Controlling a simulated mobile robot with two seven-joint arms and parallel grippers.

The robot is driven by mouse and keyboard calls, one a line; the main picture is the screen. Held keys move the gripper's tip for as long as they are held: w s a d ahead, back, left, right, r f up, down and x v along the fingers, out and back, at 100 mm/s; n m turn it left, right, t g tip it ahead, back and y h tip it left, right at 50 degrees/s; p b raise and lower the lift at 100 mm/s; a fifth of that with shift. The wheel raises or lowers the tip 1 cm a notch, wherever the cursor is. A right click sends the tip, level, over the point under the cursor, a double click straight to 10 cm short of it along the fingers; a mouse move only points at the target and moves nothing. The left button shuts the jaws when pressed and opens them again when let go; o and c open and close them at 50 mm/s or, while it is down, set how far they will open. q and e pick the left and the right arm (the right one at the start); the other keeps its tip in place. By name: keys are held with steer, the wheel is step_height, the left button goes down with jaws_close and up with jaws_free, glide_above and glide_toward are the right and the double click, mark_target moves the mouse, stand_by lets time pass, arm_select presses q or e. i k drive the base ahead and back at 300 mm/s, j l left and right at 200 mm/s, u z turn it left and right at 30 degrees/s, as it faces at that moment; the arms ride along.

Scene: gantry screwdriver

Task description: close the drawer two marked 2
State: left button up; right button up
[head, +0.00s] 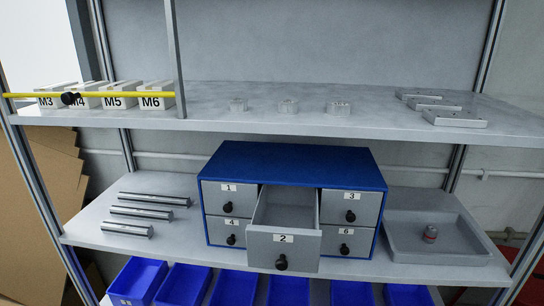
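Drawer two (284,247), grey with a white label "2" and a round black knob (281,263), is pulled out of the blue cabinet (290,165) at its top middle. Its interior looks empty from here. Its front hangs over the shelf's front edge and hides the compartment below it. The drawers marked 1 (230,199), 3 (350,207), 4 (226,231) and 6 (346,241) are shut. Neither of my grippers is in the head view.
The cabinet stands on the middle shelf (85,229). Three metal rods (141,211) lie left of it. A grey tray (400,250) with a small red-and-grey part (430,233) is at right. Blue bins (183,285) are below. The upper shelf (385,118) holds blocks marked M3 to M6 (117,98).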

mark_target(283, 233)
steer(key=k+l+u, duration=0.25)
steer(key=u, duration=0.2)
steer(key=k+l+u, duration=0.2)
steer(key=u, duration=0.2)
